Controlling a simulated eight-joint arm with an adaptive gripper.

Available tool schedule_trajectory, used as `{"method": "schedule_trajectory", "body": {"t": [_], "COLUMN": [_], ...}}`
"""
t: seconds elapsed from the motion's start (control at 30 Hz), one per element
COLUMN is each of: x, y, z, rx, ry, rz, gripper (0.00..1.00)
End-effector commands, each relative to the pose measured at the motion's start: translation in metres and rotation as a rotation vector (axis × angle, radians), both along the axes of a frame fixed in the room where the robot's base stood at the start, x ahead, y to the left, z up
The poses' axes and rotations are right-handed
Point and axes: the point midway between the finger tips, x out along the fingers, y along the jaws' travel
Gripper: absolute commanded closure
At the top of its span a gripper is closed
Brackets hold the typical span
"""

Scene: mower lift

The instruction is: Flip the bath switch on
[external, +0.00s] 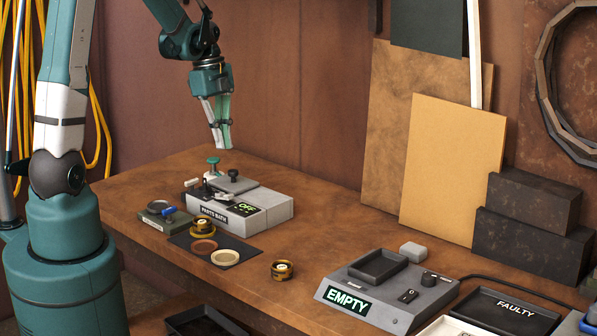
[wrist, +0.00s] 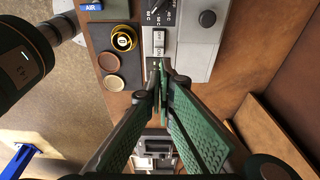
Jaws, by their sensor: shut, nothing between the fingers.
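The grey parts bath (external: 278,207) stands on the wooden bench, with a lit panel (external: 246,209) reading OFF on its front. In the wrist view, the closed fingertips (wrist: 160,68) partly cover the area below the switch.
A dark mat (external: 234,246) with shallow round dishes lies in front of the bath. A brass-coloured round part (external: 282,270) stands to its right. A grey unit reading EMPTY (external: 348,302) and a FAULTY tray (external: 510,308) are farther right. Boards (external: 450,175) lean at the back.

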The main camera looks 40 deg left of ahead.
Motion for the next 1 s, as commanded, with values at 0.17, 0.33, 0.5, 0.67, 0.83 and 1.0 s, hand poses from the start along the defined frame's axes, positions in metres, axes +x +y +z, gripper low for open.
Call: {"method": "schedule_trajectory", "body": {"t": [0.17,0.33,0.5,0.67,0.83,1.0], "x": [0.000,0.000,0.001,0.001,0.000,0.001], "y": [-0.004,-0.008,-0.011,-0.015,-0.019,-0.022], "z": [-0.017,-0.036,-0.054,-0.070,-0.087,-0.102], "rx": [0.000,0.000,0.000,0.000,0.000,0.000], "ry": [0.000,0.000,0.000,0.000,0.000,0.000], "rz": [0.000,0.000,-0.001,-0.001,0.000,0.000], "gripper": [1.00,1.00,1.00,1.00,1.00,1.00]}}
